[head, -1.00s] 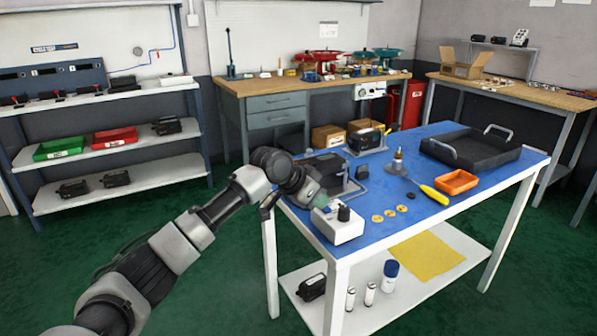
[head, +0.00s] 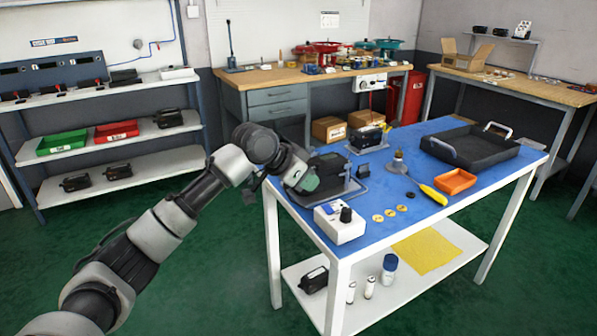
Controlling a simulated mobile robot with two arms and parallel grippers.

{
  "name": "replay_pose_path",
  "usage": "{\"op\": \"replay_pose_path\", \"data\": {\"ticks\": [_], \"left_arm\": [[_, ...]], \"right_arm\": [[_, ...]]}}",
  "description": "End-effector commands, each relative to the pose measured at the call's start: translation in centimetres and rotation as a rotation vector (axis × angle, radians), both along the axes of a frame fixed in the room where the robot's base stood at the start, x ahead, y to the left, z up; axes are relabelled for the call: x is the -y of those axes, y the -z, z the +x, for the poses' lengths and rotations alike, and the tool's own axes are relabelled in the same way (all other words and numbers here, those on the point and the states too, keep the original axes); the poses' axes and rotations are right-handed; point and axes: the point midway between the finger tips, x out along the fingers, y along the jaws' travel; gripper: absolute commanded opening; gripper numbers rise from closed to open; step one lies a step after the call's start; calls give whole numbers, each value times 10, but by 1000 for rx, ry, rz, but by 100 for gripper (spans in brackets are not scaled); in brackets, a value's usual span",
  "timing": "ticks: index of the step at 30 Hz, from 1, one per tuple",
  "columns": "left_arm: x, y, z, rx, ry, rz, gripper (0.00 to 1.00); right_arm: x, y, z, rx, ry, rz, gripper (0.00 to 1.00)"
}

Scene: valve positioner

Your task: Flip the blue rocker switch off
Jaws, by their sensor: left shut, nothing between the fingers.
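A white control box (head: 341,229) with a black knob (head: 346,214) stands at the near left corner of the blue-topped table (head: 385,218). The small blue rocker switch (head: 328,209) shows on the box's top, left of the knob. It is too small to tell which way it is tipped. My left gripper (head: 309,184) is shut and empty. It appears above and behind the box in the picture, apart from the switch, in front of a dark device (head: 335,168) that it partly covers. My right gripper is out of view.
Brass discs (head: 384,215), a yellow-handled screwdriver (head: 433,194), an orange tray (head: 455,182) and a large black tray (head: 468,147) lie to the right on the table. A lower shelf holds a yellow cloth (head: 426,252) and small bottles.

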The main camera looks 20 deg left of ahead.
Motion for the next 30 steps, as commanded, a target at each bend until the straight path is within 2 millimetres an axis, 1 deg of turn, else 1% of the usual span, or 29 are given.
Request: {"op": "replay_pose_path", "data": {"ticks": [3, 9, 24, 26, 27, 29, 30], "left_arm": [[-8, -13, -12, 1, -1, 1, 0], [-12, -23, -21, -2, 0, 1, 0], [-12, -24, -22, -1, -1, 0, 0], [-13, -18, -19, -7, -10, -5, 0], [-14, -11, -16, -14, -25, -11, 0], [-17, 9, -8, -28, -62, -25, 0], [-19, 28, -2, -40, -96, -36, 0]], "right_arm": [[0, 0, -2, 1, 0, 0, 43], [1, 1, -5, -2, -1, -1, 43], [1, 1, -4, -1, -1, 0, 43], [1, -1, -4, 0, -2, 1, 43], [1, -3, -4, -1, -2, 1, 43], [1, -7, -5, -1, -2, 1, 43], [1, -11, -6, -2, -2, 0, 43]]}}
